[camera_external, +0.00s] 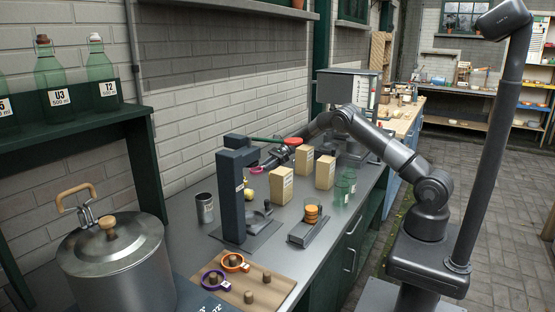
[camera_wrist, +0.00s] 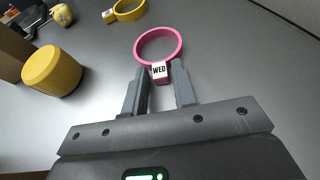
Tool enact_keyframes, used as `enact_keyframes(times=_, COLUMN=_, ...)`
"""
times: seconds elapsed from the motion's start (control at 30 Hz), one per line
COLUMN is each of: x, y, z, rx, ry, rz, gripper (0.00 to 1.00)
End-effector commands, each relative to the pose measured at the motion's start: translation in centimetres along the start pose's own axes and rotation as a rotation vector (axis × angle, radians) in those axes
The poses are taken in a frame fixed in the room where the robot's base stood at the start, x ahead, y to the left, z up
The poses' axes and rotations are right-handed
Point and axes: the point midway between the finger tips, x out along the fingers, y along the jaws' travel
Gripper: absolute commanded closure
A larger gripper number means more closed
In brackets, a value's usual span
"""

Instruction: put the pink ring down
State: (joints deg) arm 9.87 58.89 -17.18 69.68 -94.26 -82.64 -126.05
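The pink ring (camera_wrist: 175,37) with a white "WED" tag sits at my fingertips in the wrist view, its tab between the two fingers. My gripper (camera_wrist: 159,76) is shut on that tab, and the loop sticks out ahead of it. In the external view the pink ring (camera_external: 257,170) shows as a small pink rim beside my gripper (camera_external: 265,164), behind the dark post, near the wall side of the counter. Grey counter surface lies around the ring in the wrist view. I cannot tell whether the ring touches it.
A wooden peg board (camera_external: 268,290) carries a purple ring (camera_external: 205,281) and an orange ring (camera_external: 236,258). A dark post (camera_external: 230,200) and tan boxes (camera_external: 281,186) stand nearby. The wrist view shows a yellow cylinder (camera_wrist: 52,70) and a yellow ring (camera_wrist: 132,12); the counter right of the pink ring is clear.

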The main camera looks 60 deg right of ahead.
Motion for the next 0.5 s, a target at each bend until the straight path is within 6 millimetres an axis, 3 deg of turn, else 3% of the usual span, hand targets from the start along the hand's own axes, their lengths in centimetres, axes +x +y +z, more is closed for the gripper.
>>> enact_keyframes(times=0.13, x=0.0, y=0.0, z=0.0, rx=0.000, ry=0.000, rz=0.000, gripper=0.63)
enact_keyframes(times=0.43, x=-0.2, y=0.0, z=0.5, rx=-0.001, ry=0.000, rz=0.000, gripper=0.63)
enact_keyframes(times=0.5, x=-1.0, y=-0.1, z=0.4, rx=0.000, ry=0.000, rz=-0.002, gripper=0.63)
